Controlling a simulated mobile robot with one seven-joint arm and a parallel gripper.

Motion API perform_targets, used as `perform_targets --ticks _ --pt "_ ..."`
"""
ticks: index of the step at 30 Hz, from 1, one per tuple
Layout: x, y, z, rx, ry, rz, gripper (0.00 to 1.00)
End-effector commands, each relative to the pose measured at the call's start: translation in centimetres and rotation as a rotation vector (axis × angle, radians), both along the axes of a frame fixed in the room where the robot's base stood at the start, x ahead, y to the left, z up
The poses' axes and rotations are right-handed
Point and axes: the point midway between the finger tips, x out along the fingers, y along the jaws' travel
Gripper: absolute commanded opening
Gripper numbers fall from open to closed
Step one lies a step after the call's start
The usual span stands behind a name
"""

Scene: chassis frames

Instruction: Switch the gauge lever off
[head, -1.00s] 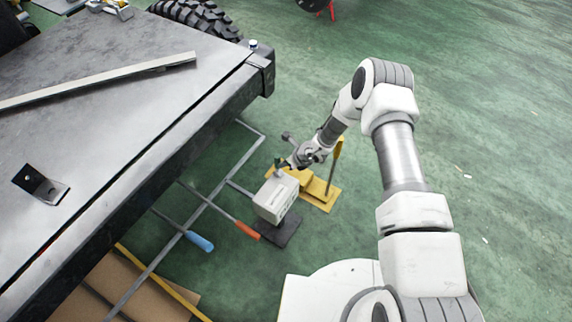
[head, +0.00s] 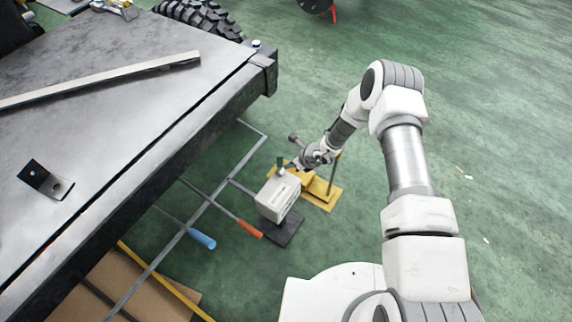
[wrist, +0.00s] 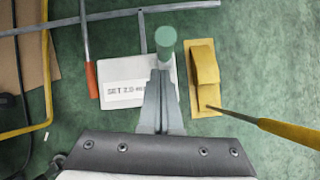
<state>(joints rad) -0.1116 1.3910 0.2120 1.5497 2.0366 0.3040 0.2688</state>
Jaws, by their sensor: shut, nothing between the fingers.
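The gauge is a pale grey-white box (head: 278,197) standing on a dark base plate on the floor beside the table. Its lever (head: 281,163) rises from the top and has a green end. In the wrist view, the box (wrist: 122,90) carries a label that reads "SET 2.0" and more I cannot read. The green lever end (wrist: 165,37) shows just beyond my fingertips. My gripper (wrist: 159,75) is shut and empty, over the box near the lever; I cannot tell whether it touches. In the head view, my gripper (head: 292,168) is small, right beside the lever.
A yellow stand (head: 322,193) with an upright post is close to the right of the gauge. A grey metal table (head: 110,110) fills the left. Rods with an orange grip (head: 249,229) and a blue grip (head: 201,239) lie below its edge. Open green floor is right.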

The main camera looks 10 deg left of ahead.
Motion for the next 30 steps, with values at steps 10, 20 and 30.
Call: perform_targets --ticks 10,20,30 --pt "-0.7 -2.5 4.8 -0.009 0.005 -0.001 0.00" --pt "-1.4 -3.5 9.0 -0.011 0.008 -0.002 0.00" --pt "-1.5 -3.7 9.4 -0.011 0.008 -0.002 0.00"
